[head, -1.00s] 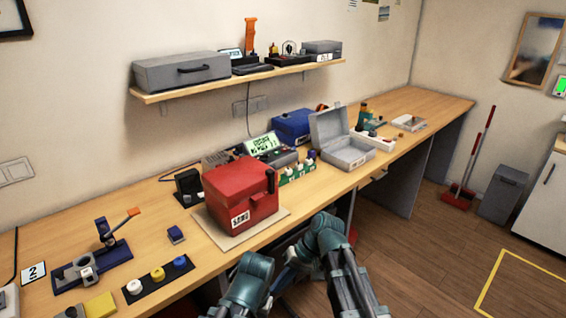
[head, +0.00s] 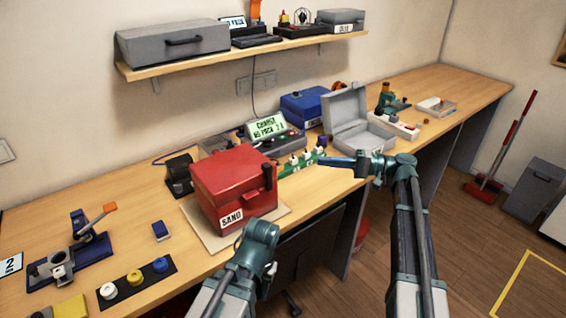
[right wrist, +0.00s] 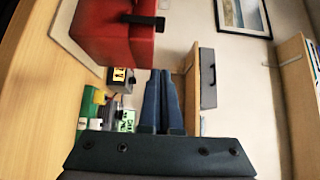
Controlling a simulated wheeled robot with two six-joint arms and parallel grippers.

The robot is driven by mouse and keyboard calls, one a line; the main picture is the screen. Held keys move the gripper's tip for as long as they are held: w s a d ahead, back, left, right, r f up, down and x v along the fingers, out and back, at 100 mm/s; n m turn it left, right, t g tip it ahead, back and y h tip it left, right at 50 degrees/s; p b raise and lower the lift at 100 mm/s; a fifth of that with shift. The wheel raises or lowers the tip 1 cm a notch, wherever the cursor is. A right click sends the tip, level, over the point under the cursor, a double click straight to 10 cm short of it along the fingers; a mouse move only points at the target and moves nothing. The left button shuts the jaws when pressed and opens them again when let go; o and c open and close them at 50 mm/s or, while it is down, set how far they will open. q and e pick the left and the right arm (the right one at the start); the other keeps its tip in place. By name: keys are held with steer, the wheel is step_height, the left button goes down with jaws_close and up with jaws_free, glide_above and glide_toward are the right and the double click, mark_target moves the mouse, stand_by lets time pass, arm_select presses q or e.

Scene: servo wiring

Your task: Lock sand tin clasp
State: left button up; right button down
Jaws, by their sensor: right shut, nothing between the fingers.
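The red sand tin (head: 222,187), with a white SAND label on its front, sits on a tan board (head: 200,228) with its lid down. A dark clasp (head: 268,177) stands on its right side. The tin (right wrist: 100,35) and the black clasp bar (right wrist: 143,20) also show at the top of the right wrist view. My right gripper (head: 325,160) is right of the tin, pointing left toward it, apart from the clasp. Its fingers (right wrist: 164,73) are together and empty. My left gripper (head: 262,240) is low in front of the tin; its fingers are hidden.
A green strip with several knobs (head: 300,160) and a charger with a lit display (head: 262,130) stand behind the right gripper. An open grey case (head: 350,125) is further right. A three-button panel (head: 134,280) and small blue block (head: 160,231) lie left.

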glide_toward(268, 164)
steer(key=w+a, duration=0.2)
steer(key=w, duration=0.2)
steer(key=shift+s+a+f, duration=0.1)
steer(key=shift+s+a, duration=0.25)
steer(key=shift+a, duration=0.3)
steer(key=shift+s+a+f, duration=0.15)
steer(key=shift+s+a, duration=0.15)
steer(key=shift+a, duration=0.35)
steer(key=shift+s+a+f, duration=0.1)
steer(key=shift+s+a, duration=0.25)
steer(key=shift+a, duration=0.3)
